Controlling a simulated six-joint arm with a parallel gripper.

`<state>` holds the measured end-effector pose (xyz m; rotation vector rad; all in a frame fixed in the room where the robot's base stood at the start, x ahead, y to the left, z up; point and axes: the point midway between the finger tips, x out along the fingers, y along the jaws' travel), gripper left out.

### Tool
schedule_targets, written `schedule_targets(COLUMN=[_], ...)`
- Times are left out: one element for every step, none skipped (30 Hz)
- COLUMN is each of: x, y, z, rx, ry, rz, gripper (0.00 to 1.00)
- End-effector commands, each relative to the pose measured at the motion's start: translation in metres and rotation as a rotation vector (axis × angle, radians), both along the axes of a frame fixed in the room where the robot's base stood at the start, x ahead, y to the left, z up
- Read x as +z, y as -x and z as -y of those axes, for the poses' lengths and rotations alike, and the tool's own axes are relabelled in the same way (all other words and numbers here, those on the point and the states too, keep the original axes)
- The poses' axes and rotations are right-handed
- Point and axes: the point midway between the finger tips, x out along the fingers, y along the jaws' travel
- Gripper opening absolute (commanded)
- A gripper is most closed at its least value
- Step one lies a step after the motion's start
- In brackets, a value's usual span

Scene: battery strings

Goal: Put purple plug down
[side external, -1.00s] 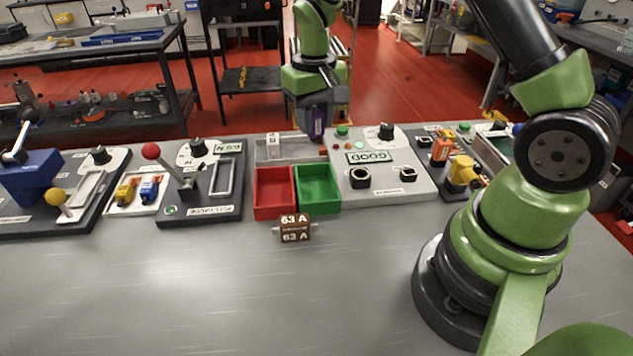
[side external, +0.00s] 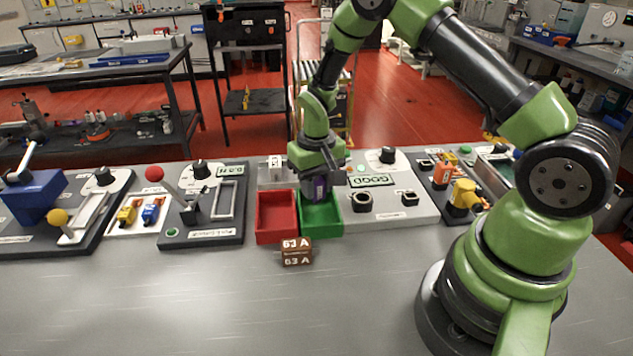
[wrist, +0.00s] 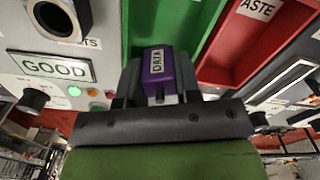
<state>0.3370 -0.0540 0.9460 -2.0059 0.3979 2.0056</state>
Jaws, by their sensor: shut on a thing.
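The purple plug (side external: 319,189), labelled DATA in the wrist view (wrist: 157,68), is held between the fingers of my gripper (side external: 318,180). My gripper is shut on it. In the side view the plug is over the green bin (side external: 322,228), near its back part. In the wrist view the green bin (wrist: 190,22) shows behind the plug. I cannot tell how far the plug is above the bin floor. The plug's lower end is partly hidden.
A red bin (side external: 276,238) stands directly left of the green one. A grey panel with a GOOD display (side external: 371,180) stands on the right. A brown block marked 63 A (side external: 297,252) lies in front of the bins.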

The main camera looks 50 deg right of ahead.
Motion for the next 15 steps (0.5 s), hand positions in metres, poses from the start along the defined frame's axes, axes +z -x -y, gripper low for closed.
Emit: schedule_targets(x=[-0.0019,-0.0027,-0.0039,-0.0047,-0.0056,-0.0068,-0.0078,-0.0087,-0.0098,-0.0101,-0.0099,-0.0098,-0.0098,-0.0097,-0.0097], y=[0.0002,0.0002,0.0001,0.0001,0.0000,0.0000,0.0000,0.0000,0.0001,0.0001,0.0000,-0.0001,0.0000,0.0000,-0.0001], z=[-0.0001,-0.0001,0.0000,0.0000,0.0000,0.0000,0.0000,0.0000,0.0000,0.0000,0.0000,0.0000,0.0000,0.0000,0.0000], rx=[0.000,0.000,0.000,0.000,0.000,0.000,0.000,0.000,0.000,0.000,0.000,0.000,0.000,0.000,0.000], ry=[0.000,0.000,0.000,0.000,0.000,0.000,0.000,0.000,0.000,0.000,0.000,0.000,0.000,0.000,0.000], rz=[-0.001,-0.001,-0.001,-0.001,0.000,0.000,0.000,0.000,0.000,0.000,0.000,0.000,0.000,0.000,0.000], gripper=[0.03,0.03,0.03,0.03,0.03,0.03,0.03,0.03,0.03,0.03,0.03,0.03,0.38,0.45,0.54])
